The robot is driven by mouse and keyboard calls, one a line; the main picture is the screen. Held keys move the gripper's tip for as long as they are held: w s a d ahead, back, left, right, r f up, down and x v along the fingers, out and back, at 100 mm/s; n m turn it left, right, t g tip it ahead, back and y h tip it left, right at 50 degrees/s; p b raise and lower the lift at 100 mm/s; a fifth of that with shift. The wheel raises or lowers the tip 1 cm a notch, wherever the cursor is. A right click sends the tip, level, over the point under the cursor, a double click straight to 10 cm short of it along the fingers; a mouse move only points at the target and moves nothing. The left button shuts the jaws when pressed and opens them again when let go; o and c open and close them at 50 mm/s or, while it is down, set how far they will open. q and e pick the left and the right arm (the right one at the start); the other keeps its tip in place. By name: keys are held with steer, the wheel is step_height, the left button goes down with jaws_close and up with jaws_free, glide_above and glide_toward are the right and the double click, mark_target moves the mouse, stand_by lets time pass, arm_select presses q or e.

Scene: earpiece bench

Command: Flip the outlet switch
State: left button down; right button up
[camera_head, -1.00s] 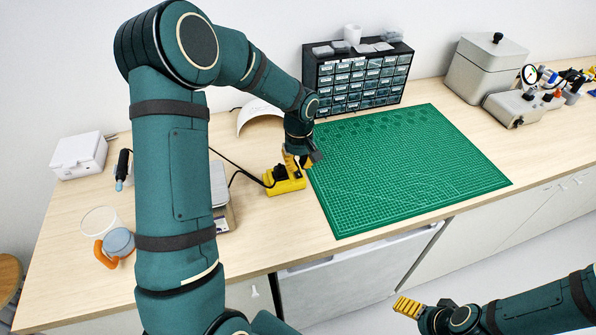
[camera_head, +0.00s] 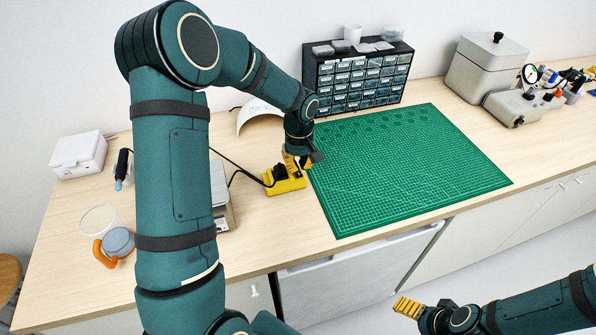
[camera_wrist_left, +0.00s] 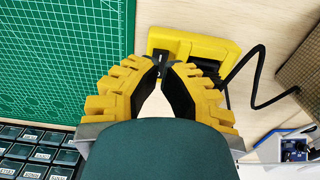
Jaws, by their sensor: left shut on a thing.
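The yellow outlet box (camera_head: 290,187) sits on the bench at the left edge of the green mat, with black cords at its left side. It also shows in the left wrist view (camera_wrist_left: 212,47). My left gripper (camera_head: 300,167) reaches down over the box. In the left wrist view the fingertips of my left gripper (camera_wrist_left: 166,68) close around a small black switch (camera_wrist_left: 161,57) at the box's near end. The tips partly hide the switch, and its tilt is unclear. My right gripper (camera_head: 408,307) is low at the right, away from the bench top; its finger gap is not clear.
The green cutting mat (camera_head: 410,170) lies flat and clear. A black drawer cabinet (camera_head: 358,80) stands behind it. A scale (camera_head: 222,200) is left of the outlet box, partly behind my arm. A black cord (camera_wrist_left: 262,85) runs beside the box.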

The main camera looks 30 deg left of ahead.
mark_target(299, 174)
arm_select(q)
steer(key=shift+f+b, duration=0.85)
steer(key=shift+f, duration=0.25)
stand_by(0.4)
steer(key=shift+r, duration=0.15)
steer(key=shift+r+p, duration=2.2)
steer(key=shift+r, duration=1.2)
